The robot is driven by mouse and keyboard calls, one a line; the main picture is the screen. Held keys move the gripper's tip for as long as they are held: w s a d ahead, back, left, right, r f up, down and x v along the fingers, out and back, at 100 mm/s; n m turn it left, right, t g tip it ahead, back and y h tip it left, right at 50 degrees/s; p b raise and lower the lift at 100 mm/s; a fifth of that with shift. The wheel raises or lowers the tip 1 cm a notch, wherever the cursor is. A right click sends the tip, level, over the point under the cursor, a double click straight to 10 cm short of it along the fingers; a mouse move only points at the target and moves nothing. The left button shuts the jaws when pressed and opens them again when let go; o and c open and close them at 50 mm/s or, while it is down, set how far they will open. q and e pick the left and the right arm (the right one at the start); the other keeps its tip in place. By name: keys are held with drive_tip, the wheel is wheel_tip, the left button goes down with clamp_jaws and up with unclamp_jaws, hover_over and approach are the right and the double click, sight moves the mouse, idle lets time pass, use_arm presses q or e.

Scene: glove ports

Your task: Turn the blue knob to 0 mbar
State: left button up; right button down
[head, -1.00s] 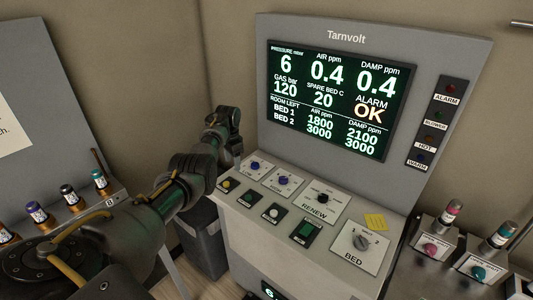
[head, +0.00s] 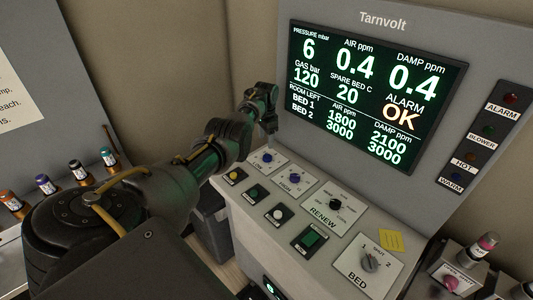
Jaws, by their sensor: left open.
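Two small blue knobs sit on white plates at the left end of the sloped control panel. One (head: 267,157) is at the far left and the other (head: 295,178) is to its right; their small labels are hard to read. The screen (head: 375,92) shows pressure 6 mbar and alarm OK. My left gripper (head: 270,133) is open, pointing down just above and behind the far-left blue knob, apparently apart from it. My left arm reaches in from the lower left. My right gripper is out of view.
The panel also has a black RENEW knob (head: 335,204), a grey BED knob (head: 371,262), yellow, green and white buttons, and a green switch (head: 310,237). A yellow note (head: 391,240) lies near BED. Bottles stand at left; a grey bin (head: 208,225) stands below my arm.

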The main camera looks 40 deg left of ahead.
use_arm(q)
drive_tip(key=b, duration=0.3)
hover_over(267, 155)
drive_tip(key=f, duration=0.4)
drive_tip(key=shift+w+f, duration=0.2)
drive_tip(key=shift+w, duration=0.05)
wheel_tip(267, 155, down, 3)
drive_tip(key=shift+r+b, duration=0.1)
drive_tip(key=shift+b, duration=1.1)
drive_tip(key=shift+s+f+b, duration=0.3)
drive_tip(key=shift+f+b, duration=0.5)
drive_tip(key=shift+b, duration=0.25)
drive_tip(key=shift+w+f+b, duration=0.15)
drive_tip(key=shift+f+b, duration=0.15)
drive_tip(key=shift+f, duration=0.1)
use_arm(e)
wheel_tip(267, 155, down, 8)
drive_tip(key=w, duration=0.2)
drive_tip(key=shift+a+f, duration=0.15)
use_arm(q)
drive_tip(key=shift+r, duration=0.1)
drive_tip(key=shift+c, duration=1.2)
drive_tip(key=c, duration=0.8)
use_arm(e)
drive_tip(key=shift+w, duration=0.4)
